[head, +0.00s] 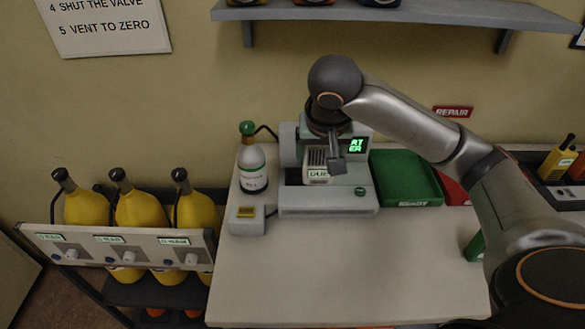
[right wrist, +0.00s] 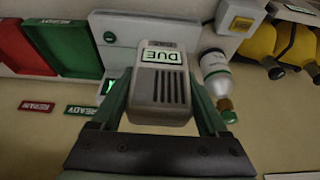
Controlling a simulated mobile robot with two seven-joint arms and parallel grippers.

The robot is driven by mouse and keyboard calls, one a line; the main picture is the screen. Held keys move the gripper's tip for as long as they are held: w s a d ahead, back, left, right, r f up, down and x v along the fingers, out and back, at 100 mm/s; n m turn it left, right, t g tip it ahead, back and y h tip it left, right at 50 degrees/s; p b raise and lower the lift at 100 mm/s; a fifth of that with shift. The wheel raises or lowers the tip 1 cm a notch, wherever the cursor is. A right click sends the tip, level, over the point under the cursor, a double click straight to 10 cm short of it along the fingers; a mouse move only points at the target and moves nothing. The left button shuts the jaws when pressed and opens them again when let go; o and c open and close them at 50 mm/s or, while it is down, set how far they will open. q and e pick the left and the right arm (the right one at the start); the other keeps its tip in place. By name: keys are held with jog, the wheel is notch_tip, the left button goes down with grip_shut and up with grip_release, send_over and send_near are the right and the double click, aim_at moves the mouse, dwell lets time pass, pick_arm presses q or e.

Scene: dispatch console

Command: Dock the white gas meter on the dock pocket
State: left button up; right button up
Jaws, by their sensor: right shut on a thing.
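The white gas meter (head: 317,174) has a dark slotted grille and a label; in the right wrist view the label on the meter (right wrist: 160,85) reads DUE. My right gripper (head: 326,160) is shut on it, with a finger on each side. The grey dock station (head: 330,201) has a lit green screen (head: 356,145). The meter is over the dock's left part, where the pocket is covered by meter and gripper. I cannot tell whether the meter touches the pocket or is a little above it. My left gripper is not in view.
A bottle with a green cap (head: 252,168) stands close left of the dock, behind a small grey box (head: 247,220). A green READY tray (head: 405,178) is right of the dock. Yellow cylinders (head: 140,212) stand behind a panel at left. The table front (head: 350,270) is clear.

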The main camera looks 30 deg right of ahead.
jog(key=shift+w+d+f, duration=0.65)
jog(key=shift+w+f, duration=1.45)
jog(key=shift+w+d+f, duration=0.7)
jog(key=shift+w+f, duration=1.35)
jog(key=shift+f, duration=0.1)
jog(key=shift+w+d+f, duration=0.65)
jog(key=shift+w+f, duration=1.45)
jog(key=shift+f, duration=0.15)
jog(key=o, duration=1.5)
jog(key=v, duration=1.2)
jog(key=shift+b, duration=0.3)
